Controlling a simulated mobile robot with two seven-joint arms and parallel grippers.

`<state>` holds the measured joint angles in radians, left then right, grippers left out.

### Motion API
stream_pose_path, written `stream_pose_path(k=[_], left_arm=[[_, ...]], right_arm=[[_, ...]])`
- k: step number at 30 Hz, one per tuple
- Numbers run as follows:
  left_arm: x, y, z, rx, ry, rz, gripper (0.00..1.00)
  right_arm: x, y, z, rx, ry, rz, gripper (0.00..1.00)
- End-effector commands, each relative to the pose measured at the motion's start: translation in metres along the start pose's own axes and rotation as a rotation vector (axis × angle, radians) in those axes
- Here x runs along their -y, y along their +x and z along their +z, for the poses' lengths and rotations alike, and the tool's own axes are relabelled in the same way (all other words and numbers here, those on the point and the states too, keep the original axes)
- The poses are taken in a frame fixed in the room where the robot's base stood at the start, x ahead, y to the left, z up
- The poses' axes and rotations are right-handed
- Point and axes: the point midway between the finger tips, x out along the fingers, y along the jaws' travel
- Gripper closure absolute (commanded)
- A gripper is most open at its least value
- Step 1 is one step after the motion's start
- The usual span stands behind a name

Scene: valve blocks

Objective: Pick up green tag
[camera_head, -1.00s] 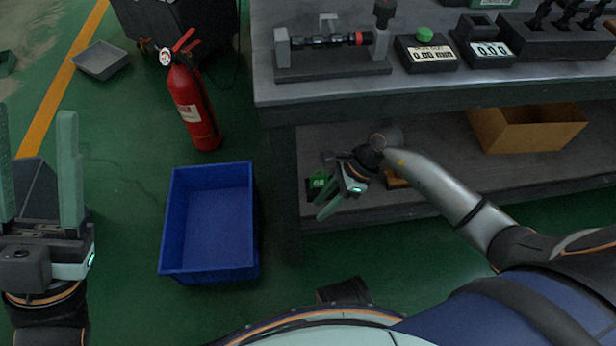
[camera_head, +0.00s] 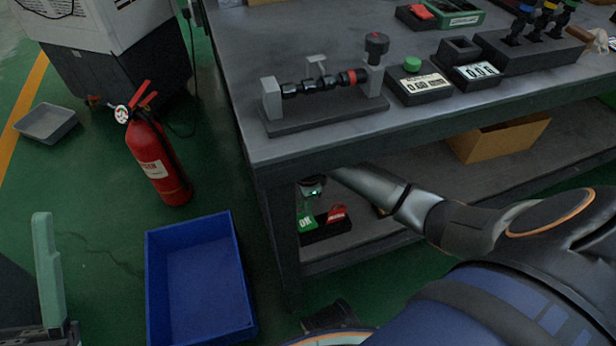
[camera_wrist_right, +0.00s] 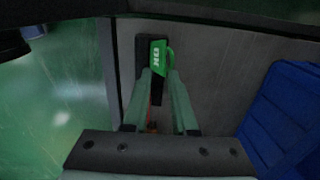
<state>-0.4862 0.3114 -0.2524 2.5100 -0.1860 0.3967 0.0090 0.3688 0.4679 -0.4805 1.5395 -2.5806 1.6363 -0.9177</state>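The green tag (camera_head: 307,221) stands at the left end of a dark holder on the shelf under the bench, marked "OK" in the wrist view (camera_wrist_right: 157,60). My right gripper (camera_head: 312,187) is mostly hidden under the bench top, just above the tag. In the wrist view its two fingers (camera_wrist_right: 158,78) are apart, with the tag at and between their tips; I cannot tell whether they touch it. My left gripper (camera_head: 46,270) shows only one finger at the lower left, set wide of the palm, far from the tag.
A red tag (camera_head: 337,213) sits beside the green one in the holder (camera_head: 326,232). The bench edge (camera_head: 330,160) overhangs them. A blue bin (camera_head: 152,285) stands on the floor left of the bench leg (camera_head: 287,245). A fire extinguisher (camera_head: 158,165) is behind it.

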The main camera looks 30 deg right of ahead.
Motion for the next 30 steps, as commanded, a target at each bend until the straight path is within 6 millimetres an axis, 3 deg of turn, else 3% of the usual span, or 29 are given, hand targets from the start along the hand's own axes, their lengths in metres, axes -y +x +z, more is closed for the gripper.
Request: stream_pose_path(k=[1,9,19,20,21,27,30], left_arm=[[-0.004,-0.007,0.007,0.002,0.001,0.001,0.5],[-0.015,-0.024,0.027,0.017,0.016,0.01,0.5],[-0.016,-0.025,0.03,0.024,0.019,0.012,0.5],[-0.015,-0.025,0.029,0.024,0.019,0.012,0.5],[-0.015,-0.024,0.028,0.023,0.019,0.012,0.5],[-0.015,-0.023,0.026,0.02,0.019,0.011,0.5],[-0.015,-0.022,0.025,0.019,0.019,0.012,0.5]], right_arm=[[-0.018,0.031,-0.001,-0.009,-0.011,0.047,0.59],[-0.021,0.072,-0.005,-0.007,-0.015,0.045,0.59],[-0.02,0.075,-0.006,-0.008,-0.012,0.042,0.59],[-0.019,0.075,-0.007,-0.009,-0.012,0.041,0.7],[-0.019,0.074,-0.007,-0.009,-0.011,0.04,0.75],[-0.018,0.072,-0.009,-0.013,-0.008,0.039,0.97],[-0.018,0.071,-0.009,-0.013,-0.008,0.039,1.0]])
